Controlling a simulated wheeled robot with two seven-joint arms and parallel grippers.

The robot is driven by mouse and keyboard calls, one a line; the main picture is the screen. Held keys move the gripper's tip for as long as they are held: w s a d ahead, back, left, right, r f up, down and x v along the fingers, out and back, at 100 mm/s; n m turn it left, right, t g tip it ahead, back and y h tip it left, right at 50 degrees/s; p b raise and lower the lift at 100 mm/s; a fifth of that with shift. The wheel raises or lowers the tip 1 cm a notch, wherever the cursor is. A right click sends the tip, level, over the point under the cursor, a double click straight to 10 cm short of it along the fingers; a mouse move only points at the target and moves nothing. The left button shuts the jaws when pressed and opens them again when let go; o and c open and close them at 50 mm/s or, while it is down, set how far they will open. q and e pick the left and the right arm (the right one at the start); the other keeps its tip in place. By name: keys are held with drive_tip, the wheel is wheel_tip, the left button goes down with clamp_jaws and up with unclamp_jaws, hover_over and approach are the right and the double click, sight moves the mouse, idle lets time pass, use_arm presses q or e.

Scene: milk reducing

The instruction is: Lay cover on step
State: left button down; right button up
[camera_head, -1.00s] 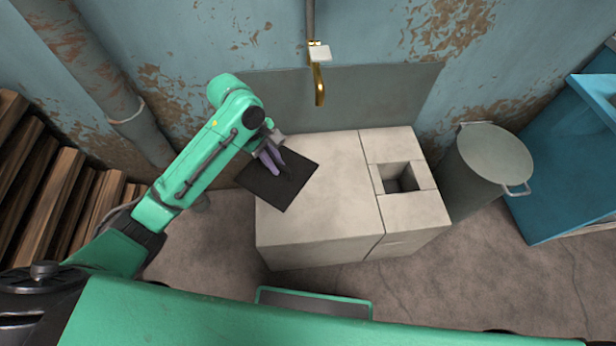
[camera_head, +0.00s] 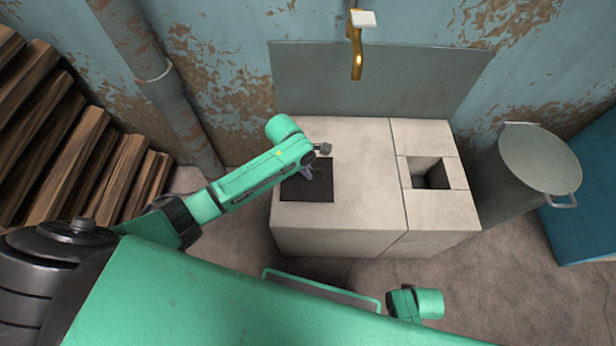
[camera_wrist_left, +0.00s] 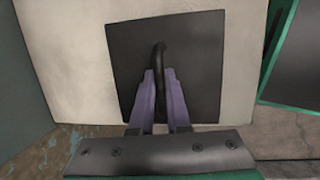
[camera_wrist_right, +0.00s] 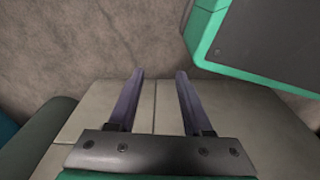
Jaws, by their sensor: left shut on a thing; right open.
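The cover is a dark square plate (camera_head: 318,190) with a loop handle. My left gripper (camera_head: 308,172) is shut on that handle. In the left wrist view the cover (camera_wrist_left: 190,60) lies under the purple fingers (camera_wrist_left: 158,85), over the pale block top. The step, a pale stone block (camera_head: 360,160), stands by the wall, and the cover is over its left part; I cannot tell whether it touches the top. My right gripper is open and empty in the right wrist view (camera_wrist_right: 160,85); in the head view only part of that arm shows at the bottom.
A square hole (camera_head: 432,174) opens in the right part of the block. A grey lidded bin (camera_head: 530,165) stands to the right, with a blue thing behind it. A brass tap (camera_head: 357,55) hangs above. Stacked wood (camera_head: 80,150) lies at the left.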

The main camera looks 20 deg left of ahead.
sight(298, 182)
use_arm(q)
wheel_tip(298, 182, down, 2)
drive_tip(key=shift+f, duration=0.2)
use_arm(e)
drive_tip(key=shift+w+a+r, duration=0.15)
drive_tip(key=shift+w+r, duration=0.55)
use_arm(q)
drive_tip(key=c, duration=0.9)
unclamp_jaws()
drive_tip(key=shift+f, duration=0.1)
drive_tip(key=shift+r, duration=0.3)
drive_tip(key=p+v, duration=0.4)
drive_tip(key=v, duration=0.7)
drive_tip(key=shift+r, duration=0.3)
use_arm(e)
drive_tip(key=s+d+f, duration=0.2)
drive_tip(key=s+f, duration=0.2)
drive_tip(key=s, duration=0.4)
drive_tip(key=shift+s+f, duration=0.15)
drive_tip(key=shift+f, duration=0.05)
